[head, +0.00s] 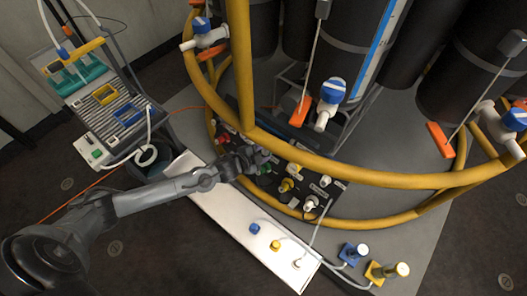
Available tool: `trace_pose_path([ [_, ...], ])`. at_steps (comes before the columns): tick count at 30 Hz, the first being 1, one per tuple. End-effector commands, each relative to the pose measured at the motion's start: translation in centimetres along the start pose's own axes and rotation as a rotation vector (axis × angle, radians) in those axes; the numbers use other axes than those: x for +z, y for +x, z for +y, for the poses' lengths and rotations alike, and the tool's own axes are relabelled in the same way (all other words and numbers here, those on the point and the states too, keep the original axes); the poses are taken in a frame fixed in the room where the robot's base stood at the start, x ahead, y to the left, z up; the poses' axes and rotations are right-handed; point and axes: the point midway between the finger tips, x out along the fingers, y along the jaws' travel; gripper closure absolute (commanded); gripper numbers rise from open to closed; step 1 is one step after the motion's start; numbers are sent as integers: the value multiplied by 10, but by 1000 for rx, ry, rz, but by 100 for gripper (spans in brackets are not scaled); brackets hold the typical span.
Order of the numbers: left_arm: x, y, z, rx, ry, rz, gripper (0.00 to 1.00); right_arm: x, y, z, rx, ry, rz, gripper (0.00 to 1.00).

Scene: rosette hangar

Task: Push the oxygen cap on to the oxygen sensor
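My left arm comes in from the left. Its gripper (258,160) is over the dark connector panel (277,187), inside the yellow ring frame. The fingers are small and dark against the panel, so I cannot tell whether they hold anything. The panel carries several coloured fittings, including a yellow one (287,185) and a white one (311,202). A blue cap-like piece (255,228) and a yellow one (275,245) sit on the white board (228,213). I cannot read which part is the oxygen cap or the oxygen sensor. My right gripper is not in view.
Yellow rails (345,177) curve around the panel and the black cylinders (452,80). A blue block (353,252) and a yellow block (387,271), each with a pale-topped cylinder, stand at the lower right. A cart (107,95) with trays is at the upper left.

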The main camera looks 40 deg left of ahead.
Motion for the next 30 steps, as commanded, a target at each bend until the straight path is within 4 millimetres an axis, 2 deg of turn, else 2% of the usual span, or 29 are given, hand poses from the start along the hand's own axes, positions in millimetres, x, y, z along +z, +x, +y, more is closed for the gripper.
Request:
trace_pose_path([
  [30,0,0,0,0,0,0,86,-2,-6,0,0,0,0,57],
])
